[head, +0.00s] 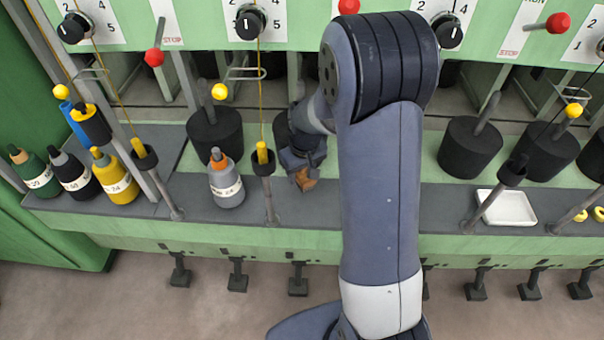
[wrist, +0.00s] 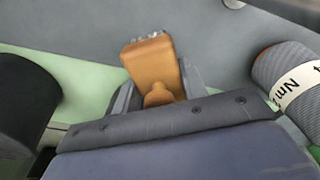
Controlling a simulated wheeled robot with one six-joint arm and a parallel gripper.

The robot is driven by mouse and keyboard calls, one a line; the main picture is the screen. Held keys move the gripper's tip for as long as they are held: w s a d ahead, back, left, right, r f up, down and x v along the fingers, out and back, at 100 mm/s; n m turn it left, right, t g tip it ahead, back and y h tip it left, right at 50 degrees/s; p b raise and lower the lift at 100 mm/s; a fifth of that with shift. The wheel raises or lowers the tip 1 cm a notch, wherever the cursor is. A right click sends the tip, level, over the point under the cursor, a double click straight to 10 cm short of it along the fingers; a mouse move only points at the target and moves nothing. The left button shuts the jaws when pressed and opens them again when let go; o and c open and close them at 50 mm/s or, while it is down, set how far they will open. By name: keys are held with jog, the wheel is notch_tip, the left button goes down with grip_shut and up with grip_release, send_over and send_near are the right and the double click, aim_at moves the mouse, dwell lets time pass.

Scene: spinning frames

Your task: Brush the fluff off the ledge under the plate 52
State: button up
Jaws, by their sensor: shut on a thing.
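My gripper (head: 301,168) is shut on a brown-orange brush (head: 306,183), low over the grey ledge (head: 330,200) of the green machine. In the wrist view the brush (wrist: 152,66) sits between the jaws of my gripper (wrist: 158,90), its wide end pointing away over the ledge (wrist: 85,25). Small pale tufts show at its far edge; I cannot tell whether these are bristles or fluff. No separate fluff is clear on the ledge. I cannot make out a plate numbered 52. My arm hides part of the ledge.
A grey bottle with an orange top (head: 226,182) and a post with a yellow tip (head: 263,165) stand left of my gripper. Dark weights (head: 215,135) stand behind. A white tray (head: 507,207) lies right on the ledge. Yellow, black and green bottles (head: 115,180) stand far left.

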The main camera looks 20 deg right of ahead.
jog(key=shift+r+p, duration=0.85)
jog(key=shift+r, duration=0.65)
jog(key=shift+f, duration=0.1)
